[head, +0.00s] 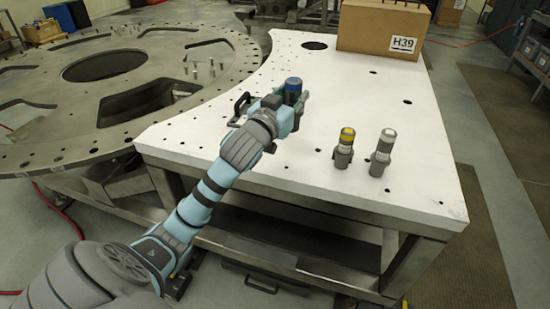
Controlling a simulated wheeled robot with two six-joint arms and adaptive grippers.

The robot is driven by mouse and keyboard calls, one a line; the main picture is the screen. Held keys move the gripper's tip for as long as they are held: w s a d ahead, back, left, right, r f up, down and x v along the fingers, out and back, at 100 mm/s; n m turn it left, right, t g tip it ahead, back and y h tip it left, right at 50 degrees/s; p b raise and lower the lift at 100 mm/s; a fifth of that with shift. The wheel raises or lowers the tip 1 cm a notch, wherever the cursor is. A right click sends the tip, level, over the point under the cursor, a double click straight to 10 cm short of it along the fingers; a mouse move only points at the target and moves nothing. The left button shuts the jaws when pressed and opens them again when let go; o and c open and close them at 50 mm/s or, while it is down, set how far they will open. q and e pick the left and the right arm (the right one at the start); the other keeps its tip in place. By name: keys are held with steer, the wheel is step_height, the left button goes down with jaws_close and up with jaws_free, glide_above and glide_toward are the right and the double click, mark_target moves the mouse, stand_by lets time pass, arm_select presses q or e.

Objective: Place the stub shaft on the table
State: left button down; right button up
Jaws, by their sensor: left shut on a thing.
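A stub shaft with a blue top (293,86) stands roughly upright at the end of my left arm. My left gripper (292,104) is shut on it, over the white table (240,150). The gripper hides the shaft's lower part, so I cannot tell whether it touches the table top. Two similar shafts stand upright on the table to the right: one with a yellow band (346,140) and one with a pale grey top (384,150). My right gripper is not in view.
A cardboard box labelled H39 (375,30) sits at the table's back edge. A large round metal plate (40,145) with cutouts and several small pins lies to the left. A black handle (240,108) is beside my gripper.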

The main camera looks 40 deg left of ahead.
arm_select(q)
steer(key=a+r+n+g+y, duration=0.1)
steer(key=a+r+n+y, duration=0.25)
steer(key=a+r, duration=0.3)
steer(key=shift+g+y, duration=0.3)
steer(key=shift+y, duration=0.35)
steer(key=f+b, duration=0.1)
steer(key=f, duration=0.5)
steer(key=f+b, duration=0.2)
steer(key=f, duration=0.5)
steer(key=f+b, duration=0.1)
steer(key=f, duration=0.5)
steer(key=shift+w+d+f+b, duration=0.1)
steer(key=shift+w+f+b, duration=0.1)
steer(key=shift+w+b, duration=0.2)
steer(key=c, duration=1.2)
jaws_free()
steer(key=shift+c, duration=0.2)
steer(key=shift+o, duration=0.3)
steer(key=v, duration=1.2)
